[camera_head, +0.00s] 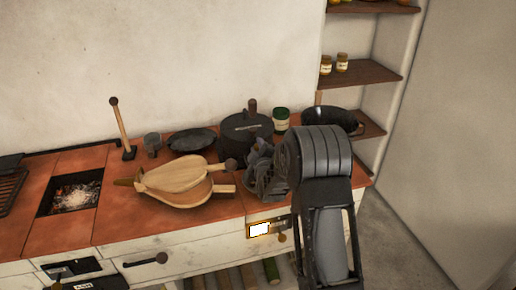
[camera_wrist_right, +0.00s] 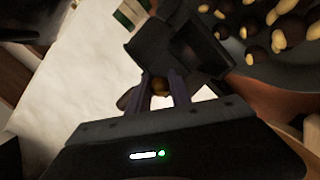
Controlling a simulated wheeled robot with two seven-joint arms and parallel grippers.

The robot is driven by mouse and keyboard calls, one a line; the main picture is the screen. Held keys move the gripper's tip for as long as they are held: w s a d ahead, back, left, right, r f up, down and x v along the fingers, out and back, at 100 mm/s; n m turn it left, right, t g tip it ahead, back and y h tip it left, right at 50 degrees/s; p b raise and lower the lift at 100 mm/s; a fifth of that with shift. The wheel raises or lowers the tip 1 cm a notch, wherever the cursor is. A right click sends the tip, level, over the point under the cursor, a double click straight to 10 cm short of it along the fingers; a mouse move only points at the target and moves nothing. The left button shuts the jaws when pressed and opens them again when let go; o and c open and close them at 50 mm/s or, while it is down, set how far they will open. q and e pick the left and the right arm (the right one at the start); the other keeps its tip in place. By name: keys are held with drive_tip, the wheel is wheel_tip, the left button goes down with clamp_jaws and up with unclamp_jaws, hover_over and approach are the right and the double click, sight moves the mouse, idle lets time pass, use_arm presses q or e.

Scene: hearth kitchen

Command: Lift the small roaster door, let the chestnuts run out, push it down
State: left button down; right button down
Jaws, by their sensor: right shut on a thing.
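The roaster (camera_head: 246,130) is a black drum with a wooden knob on top, at the back of the red stove top in the head view. My right gripper (camera_head: 258,168) is just in front of it, and my arm hides part of the drum. In the right wrist view the gripper (camera_wrist_right: 162,84) is shut on a small brownish knob (camera_wrist_right: 159,86), which I take to be the small roaster door's knob. A dark box-like spout (camera_wrist_right: 165,45) is just beyond the fingers. Several chestnuts (camera_wrist_right: 257,32) lie in a dark pan at upper right. My left gripper is out of view.
Wooden bellows (camera_head: 178,182) lie in front of a dark flat pan (camera_head: 192,139). A green-lidded jar (camera_head: 281,121) stands right of the drum, with a black pan (camera_head: 334,117) behind my arm. An open ember pit (camera_head: 72,194) is at left. Shelves (camera_head: 358,73) rise at right.

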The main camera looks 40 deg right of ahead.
drive_tip(key=shift+s+a+f, duration=0.1)
drive_tip(key=shift+s+f, duration=0.1)
drive_tip(key=shift+f, duration=0.5)
drive_tip(key=shift+s+a+f, duration=0.1)
drive_tip(key=shift+s+f, duration=0.1)
drive_tip(key=shift+f, duration=0.45)
drive_tip(key=shift+f+b, duration=0.4)
drive_tip(key=shift+b, duration=0.1)
drive_tip(key=shift+w+d+f, duration=0.1)
drive_tip(key=shift+w, duration=0.1)
drive_tip(key=c, duration=1.4)
unclamp_jaws()
drive_tip(key=shift+w, duration=0.2)
drive_tip(key=shift+o, duration=1.1)
drive_tip(key=shift+r, duration=0.2)
